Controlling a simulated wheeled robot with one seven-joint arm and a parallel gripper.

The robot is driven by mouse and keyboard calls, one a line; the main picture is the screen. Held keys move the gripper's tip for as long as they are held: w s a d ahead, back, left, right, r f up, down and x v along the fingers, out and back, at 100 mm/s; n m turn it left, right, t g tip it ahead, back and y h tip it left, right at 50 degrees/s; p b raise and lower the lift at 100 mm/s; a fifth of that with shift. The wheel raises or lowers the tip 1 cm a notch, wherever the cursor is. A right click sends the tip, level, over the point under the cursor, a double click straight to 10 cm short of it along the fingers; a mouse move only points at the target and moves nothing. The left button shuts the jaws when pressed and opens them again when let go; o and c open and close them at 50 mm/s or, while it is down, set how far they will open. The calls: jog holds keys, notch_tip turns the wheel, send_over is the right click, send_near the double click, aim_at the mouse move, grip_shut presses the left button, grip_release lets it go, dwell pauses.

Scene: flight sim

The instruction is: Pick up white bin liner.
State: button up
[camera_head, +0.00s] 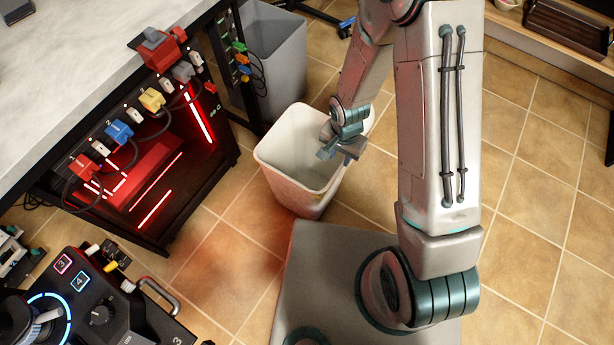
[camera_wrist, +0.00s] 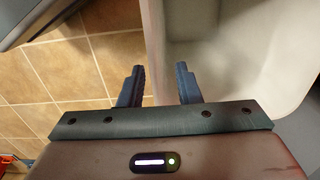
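The white bin liner (camera_head: 290,192) is an open-topped, tapered white container standing upright on the tiled floor in the head view. I cannot tell a separate bag from a bin. It fills the upper right of the wrist view (camera_wrist: 235,70). My gripper (camera_head: 336,153) is at its right-hand rim in the head view, over the opening, and hides part of that rim. In the wrist view my gripper (camera_wrist: 159,67) is open, with the container's rim and wall running between the two fingers. I see no clear contact.
A grey bin (camera_head: 275,60) stands just behind the white one. A desk (camera_head: 90,60) with a red-lit unit and colored plugs is at the left. A black control panel (camera_head: 110,300) is at the lower left. A wooden shelf (camera_head: 550,50) is at the upper right. Tiled floor is clear at the right.

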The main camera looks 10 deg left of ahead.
aim_at(339, 173)
jog(key=f+b, duration=0.1)
jog(key=f, duration=0.1)
jog(key=f+b, duration=0.1)
jog(key=f, duration=0.2)
jog(key=f+b, duration=0.1)
jog(key=f, duration=0.1)
jog(key=shift+w+d+f, duration=0.15)
jog(key=shift+d+f, duration=0.2)
grip_shut()
